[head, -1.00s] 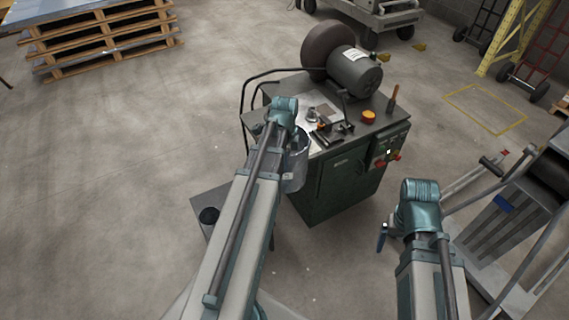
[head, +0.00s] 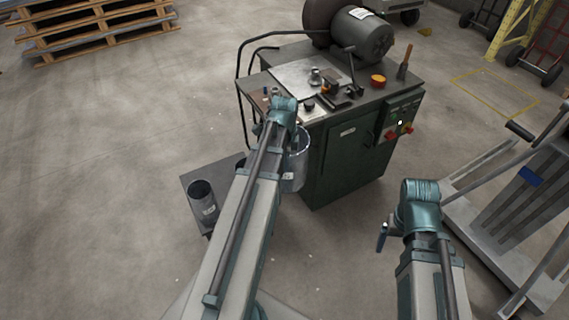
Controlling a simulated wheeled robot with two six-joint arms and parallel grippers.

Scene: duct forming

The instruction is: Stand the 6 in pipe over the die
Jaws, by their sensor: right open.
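A grey metal pipe (head: 298,168) hangs upright beside the end of my left arm in the head view, in front of the green machine. It keeps its place relative to the arm while the scene shifts, so my left gripper is shut on it; the arm hides the fingers. Its size marking is unreadable. A small metal piece on the machine top, possibly the die (head: 316,77), stands beyond the pipe and apart from it. My right gripper (head: 382,238) is open and empty over the floor at the lower right, partly hidden by its wrist.
A metal cart (head: 510,190) is at right.

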